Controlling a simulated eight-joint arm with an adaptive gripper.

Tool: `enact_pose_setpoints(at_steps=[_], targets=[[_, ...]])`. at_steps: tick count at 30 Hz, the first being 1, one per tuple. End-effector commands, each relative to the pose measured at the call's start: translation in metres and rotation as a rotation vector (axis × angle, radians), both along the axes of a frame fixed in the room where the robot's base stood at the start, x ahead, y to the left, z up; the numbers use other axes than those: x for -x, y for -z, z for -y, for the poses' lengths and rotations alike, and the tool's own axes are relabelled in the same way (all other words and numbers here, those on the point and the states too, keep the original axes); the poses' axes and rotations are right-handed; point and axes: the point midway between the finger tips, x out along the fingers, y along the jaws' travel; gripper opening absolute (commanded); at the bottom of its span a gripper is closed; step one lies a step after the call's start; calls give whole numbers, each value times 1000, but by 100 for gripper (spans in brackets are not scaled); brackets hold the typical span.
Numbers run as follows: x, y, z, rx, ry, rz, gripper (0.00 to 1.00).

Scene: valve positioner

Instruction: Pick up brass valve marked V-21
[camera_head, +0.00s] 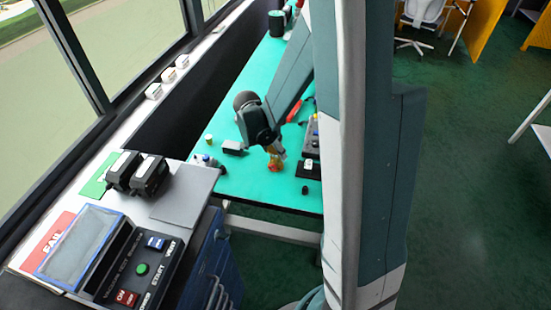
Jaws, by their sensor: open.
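My gripper (274,149) points down over the front part of the teal bench top (255,182). Its fingers are small in this view and look open. A small brass-yellow and orange-red piece (274,166) stands right below or between the fingertips; I cannot tell whether they touch it. It may be a brass valve, but no V-21 marking is readable.
A dark rack with small parts (312,138) is to the right. At the left, a cabinet top holds two black devices (149,177) and a control panel (131,270).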

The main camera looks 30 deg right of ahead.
Motion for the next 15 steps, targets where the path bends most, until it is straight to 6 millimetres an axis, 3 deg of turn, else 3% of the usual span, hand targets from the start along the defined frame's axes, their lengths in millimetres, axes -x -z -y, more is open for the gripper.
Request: enact_pose_setpoints(at_steps=[15], targets=[[-3, 37, 15, 0, 0, 0, 43]])
